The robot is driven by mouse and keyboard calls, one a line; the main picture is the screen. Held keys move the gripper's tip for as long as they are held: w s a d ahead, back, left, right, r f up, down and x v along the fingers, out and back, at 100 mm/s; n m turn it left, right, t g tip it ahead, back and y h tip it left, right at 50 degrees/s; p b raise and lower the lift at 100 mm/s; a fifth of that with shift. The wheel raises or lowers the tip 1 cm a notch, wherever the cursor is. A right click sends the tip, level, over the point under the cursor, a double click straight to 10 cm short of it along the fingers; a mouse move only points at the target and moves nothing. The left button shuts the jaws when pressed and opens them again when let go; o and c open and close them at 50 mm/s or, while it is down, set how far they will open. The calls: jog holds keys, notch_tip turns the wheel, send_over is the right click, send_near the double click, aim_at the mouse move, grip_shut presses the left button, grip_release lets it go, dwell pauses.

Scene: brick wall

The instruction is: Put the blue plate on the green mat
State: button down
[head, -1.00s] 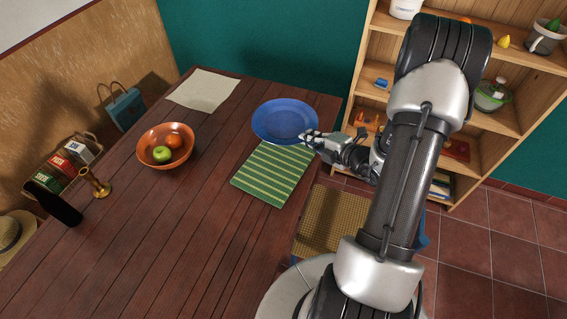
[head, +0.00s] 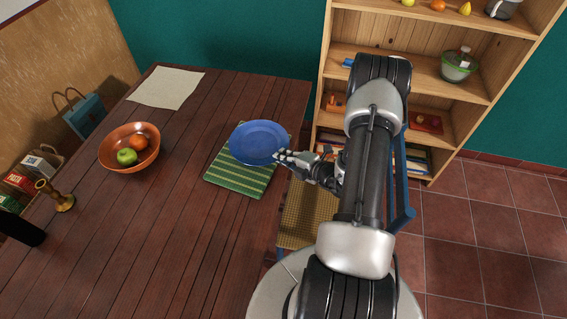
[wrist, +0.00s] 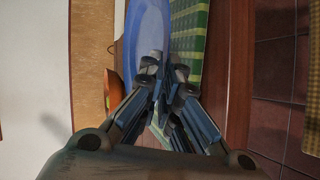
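The blue plate (head: 257,141) overlaps the far part of the green striped mat (head: 237,180) in the head view. The near part of the mat is uncovered. I cannot tell whether the plate touches the mat or is held just above it. My gripper (head: 282,158) is at the plate's near right rim, its fingers closed on that rim. In the wrist view, the fingertips (wrist: 165,68) come together at the edge of the plate (wrist: 148,35), with the mat (wrist: 187,38) beside and beneath it.
An orange bowl (head: 112,153) with fruit, a brass candlestick (head: 57,196) and a dark bottle (head: 20,228) stand to the left on the wooden table. A cream cloth (head: 168,89) lies at the back. A chair with a woven seat (head: 297,222) is at the table's right edge.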

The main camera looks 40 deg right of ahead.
jog(key=shift+f+b, duration=0.4)
jog(key=shift+f, duration=1.05)
jog(key=shift+f, duration=0.1)
jog(key=c, duration=2.1)
grip_release()
